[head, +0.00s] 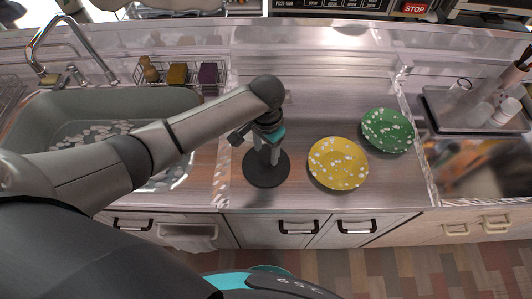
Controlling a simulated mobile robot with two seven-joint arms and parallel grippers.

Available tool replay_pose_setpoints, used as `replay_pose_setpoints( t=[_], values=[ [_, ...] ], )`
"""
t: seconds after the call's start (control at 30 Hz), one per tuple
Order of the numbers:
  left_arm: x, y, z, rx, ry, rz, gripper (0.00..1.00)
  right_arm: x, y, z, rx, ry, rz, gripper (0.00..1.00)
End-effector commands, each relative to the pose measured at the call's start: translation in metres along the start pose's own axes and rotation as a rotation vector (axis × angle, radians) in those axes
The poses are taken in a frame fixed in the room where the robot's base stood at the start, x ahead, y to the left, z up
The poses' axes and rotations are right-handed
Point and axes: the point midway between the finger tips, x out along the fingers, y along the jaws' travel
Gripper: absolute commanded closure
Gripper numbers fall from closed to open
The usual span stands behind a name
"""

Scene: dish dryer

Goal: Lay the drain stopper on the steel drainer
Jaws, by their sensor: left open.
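The drain stopper (265,176), a dark round disc, appears to lie flat on the steel drainer (320,100), near its front left corner. My left gripper (267,152) is open and points down over the disc. Its fingers hide the disc's middle, and I cannot tell whether they touch it. My right gripper is not in view.
A yellow spotted plate (338,163) and a green spotted plate (388,130) lie to the right of the disc. A grey sink (60,104) with a faucet (70,40) is at the left. A tray (440,122) with cups stands at the right. The drainer's back is clear.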

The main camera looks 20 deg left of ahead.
Motion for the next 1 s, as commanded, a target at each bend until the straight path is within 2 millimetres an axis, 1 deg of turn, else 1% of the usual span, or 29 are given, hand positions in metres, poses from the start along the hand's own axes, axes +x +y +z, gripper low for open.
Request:
replay_pose_setpoints(
  t=[0.03,0.2,0.3,0.4,0.5,0.6,1.0],
  values=[
    [-0.015,-0.001,-0.001,0.001,0.004,-0.001,0.4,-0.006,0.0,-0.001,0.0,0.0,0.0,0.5],
    [-0.052,-0.001,-0.001,0.0,0.003,0.0,0.4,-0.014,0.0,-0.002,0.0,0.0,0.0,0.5],
    [-0.069,0.0,-0.001,0.002,0.003,0.0,0.4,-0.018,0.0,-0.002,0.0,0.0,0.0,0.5],
    [-0.081,0.0,-0.001,0.0,0.001,0.001,0.4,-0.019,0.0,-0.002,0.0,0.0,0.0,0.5],
    [-0.087,0.0,0.0,0.0,0.0,0.001,0.4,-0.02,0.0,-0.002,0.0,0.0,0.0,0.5],
    [-0.09,0.0,0.0,-0.001,-0.001,0.001,0.4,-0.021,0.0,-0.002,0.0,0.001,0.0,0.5],
    [-0.089,0.0,0.0,0.0,-0.001,0.001,0.4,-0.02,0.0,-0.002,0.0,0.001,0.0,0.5]
  ],
)
